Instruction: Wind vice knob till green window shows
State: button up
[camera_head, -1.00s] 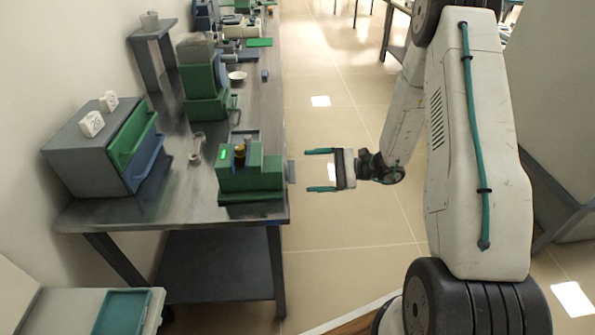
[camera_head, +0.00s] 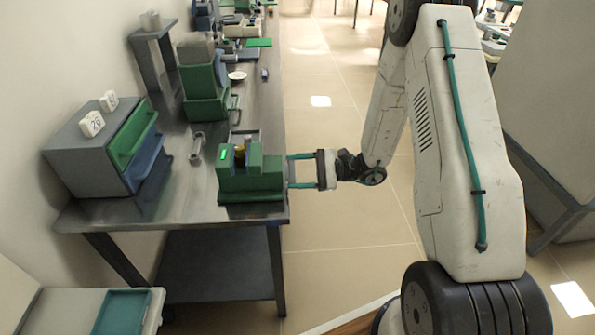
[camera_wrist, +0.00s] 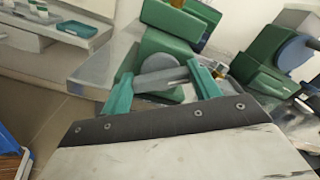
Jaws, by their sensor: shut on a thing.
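The green vice (camera_head: 252,185) stands at the right edge of the steel table. A small bright green patch (camera_head: 222,155) shows on its left block, and a brass-coloured piece (camera_head: 240,156) sits between its jaws. The grey vice knob (camera_wrist: 166,72), round with a bar across it, is on the vice's side facing me. My gripper (camera_head: 290,171) reaches it from the right, with its teal fingers on either side. In the wrist view my gripper (camera_wrist: 164,76) is shut on the knob, which partly hides the vice body (camera_wrist: 160,45).
A grey cabinet (camera_head: 85,150) with green and blue drawers stands left on the table (camera_head: 180,205). A metal tool (camera_head: 197,147) lies behind the vice. A green machine (camera_head: 205,90) stands farther back.

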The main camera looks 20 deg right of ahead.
jog(key=shift+m, duration=1.3)
jog(key=o, duration=1)
jog(key=shift+d, duration=0.1)
jog(key=v, duration=0.7)
jog(key=shift+s+d, duration=0.1)
jog(key=shift+d, duration=0.2)
